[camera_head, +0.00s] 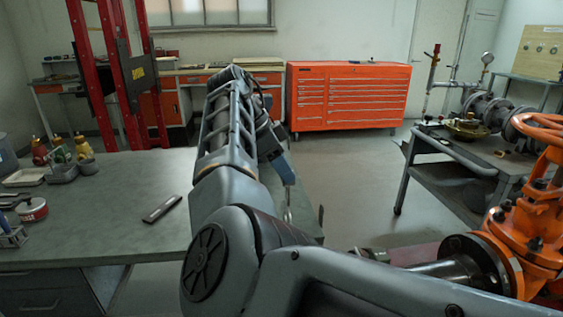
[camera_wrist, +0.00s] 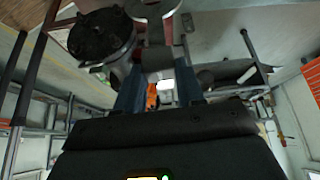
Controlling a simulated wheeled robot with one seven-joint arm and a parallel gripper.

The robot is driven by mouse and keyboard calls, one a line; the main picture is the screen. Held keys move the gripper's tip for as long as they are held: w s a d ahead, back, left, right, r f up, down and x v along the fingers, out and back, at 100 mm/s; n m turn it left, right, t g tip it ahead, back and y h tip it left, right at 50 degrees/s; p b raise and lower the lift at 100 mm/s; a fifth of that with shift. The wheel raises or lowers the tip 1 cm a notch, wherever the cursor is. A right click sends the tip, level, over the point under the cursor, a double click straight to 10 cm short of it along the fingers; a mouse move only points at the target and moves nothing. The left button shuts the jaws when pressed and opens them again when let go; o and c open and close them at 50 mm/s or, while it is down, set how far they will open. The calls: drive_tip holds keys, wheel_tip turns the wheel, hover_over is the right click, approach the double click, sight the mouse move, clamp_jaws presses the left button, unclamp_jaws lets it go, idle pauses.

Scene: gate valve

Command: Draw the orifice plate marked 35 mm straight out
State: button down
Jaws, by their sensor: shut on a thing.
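My gripper (camera_head: 283,170) points down beyond my forearm, near the right edge of the grey bench. In the wrist view my gripper (camera_wrist: 158,92) has its two blue-grey fingers close together on a narrow handle. The handle leads to a grey, rounded metal piece, seemingly an orifice plate (camera_wrist: 150,10), cut off by the top edge. In the head view this plate (camera_head: 288,208) shows only as a thin, pale strip hanging below the fingers. No marking on it can be read. An orange gate valve (camera_head: 540,215) with a dark flange and pipe stands at right; my arm hides part of the pipe.
The grey bench (camera_head: 110,220) carries a dark flat bar (camera_head: 162,208), a red tin (camera_head: 32,209), trays and small bottles at left. A dark cart (camera_head: 445,180) with pipe fittings stands at right. An orange tool chest (camera_head: 345,95) is behind. The floor between is clear.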

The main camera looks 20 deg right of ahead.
drive_tip(key=s+a+f+n+t+y, duration=0.1)
drive_tip(key=s+f+n+t+y, duration=0.1)
drive_tip(key=s+f+n, duration=0.4)
drive_tip(key=s+a+f+n+t+y, duration=0.1)
drive_tip(key=s+f+n, duration=0.6)
drive_tip(key=f, duration=0.8)
drive_tip(key=s+f+n+t+y, duration=0.2)
drive_tip(key=s+f+n+t, duration=0.2)
drive_tip(key=s+f+n, duration=0.3)
wheel_tip(320, 180, down, 4)
drive_tip(key=shift+s+a+r+y, duration=0.1)
drive_tip(key=shift+s+a+y, duration=0.3)
drive_tip(key=shift+s, duration=0.5)
drive_tip(key=shift+d, duration=0.1)
